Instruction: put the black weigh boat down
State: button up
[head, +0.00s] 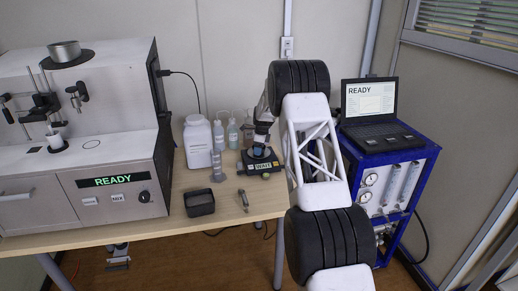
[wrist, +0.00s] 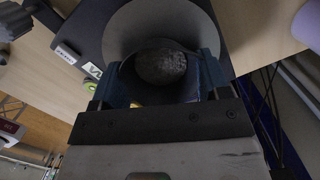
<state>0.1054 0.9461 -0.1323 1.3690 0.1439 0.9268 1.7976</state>
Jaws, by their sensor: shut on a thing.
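My gripper (wrist: 162,76) is shut on the black weigh boat (wrist: 160,94), with one blue finger on each side. The boat holds a lump of grey-brown soil (wrist: 162,66). It is over the round grey pan (wrist: 150,20) of the balance in the wrist view. Whether the boat's base touches the pan, I cannot tell. In the head view my gripper (head: 259,151) is at the small dark balance (head: 270,172), whose lit display seems to read WAIT. The boat itself is mostly hidden there.
A white jar (head: 198,142), bottles (head: 232,134) and a grey cylinder (head: 217,166) stand left of the balance. A black open bin (head: 199,203) and a small tool (head: 243,200) lie in front. The analyser (head: 113,180) at left reads READY. A laptop (head: 369,102) stands right.

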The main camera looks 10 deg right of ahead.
jog(key=o, duration=0.8)
jog(key=shift+f, duration=0.1)
jog(key=shift+c, duration=0.2)
notch_tip(320, 180, up, 12)
jog(key=d, duration=0.1)
jog(key=shift+s+d, duration=0.2)
jog(key=shift+s, duration=0.1)
dwell(0.5)
